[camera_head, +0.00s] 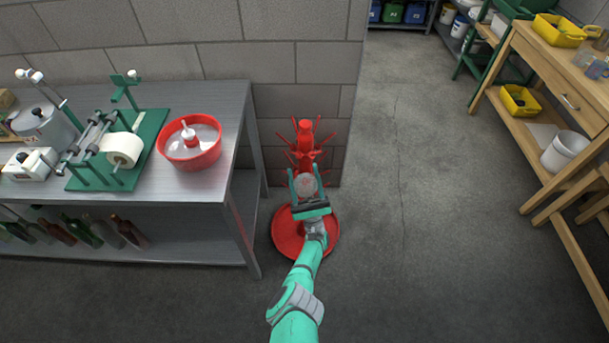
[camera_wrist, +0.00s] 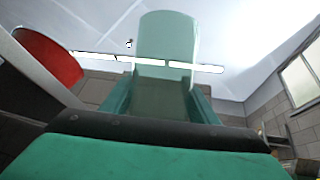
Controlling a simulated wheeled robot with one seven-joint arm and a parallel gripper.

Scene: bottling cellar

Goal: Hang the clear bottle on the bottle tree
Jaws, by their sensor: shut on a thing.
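The red bottle tree (camera_head: 306,137) stands on the floor on a round red base (camera_head: 288,238), close to the grey block wall. Its upper pegs stick out around the post. In the head view the bottle shows as a pale round shape between the fingers. In the wrist view the clear bottle (camera_wrist: 167,45) rises greenish and see-through between the fingers. I cannot tell whether it touches a peg; the tree's lower part is partly hidden by my arm.
A metal table (camera_head: 225,140) stands left of the tree, with a red basin (camera_head: 205,160) and a green labelling device (camera_head: 150,135) on it. Several dark bottles (camera_head: 80,232) lie on its lower shelf. A wooden bench (camera_head: 565,85) stands at right; the floor between is clear.

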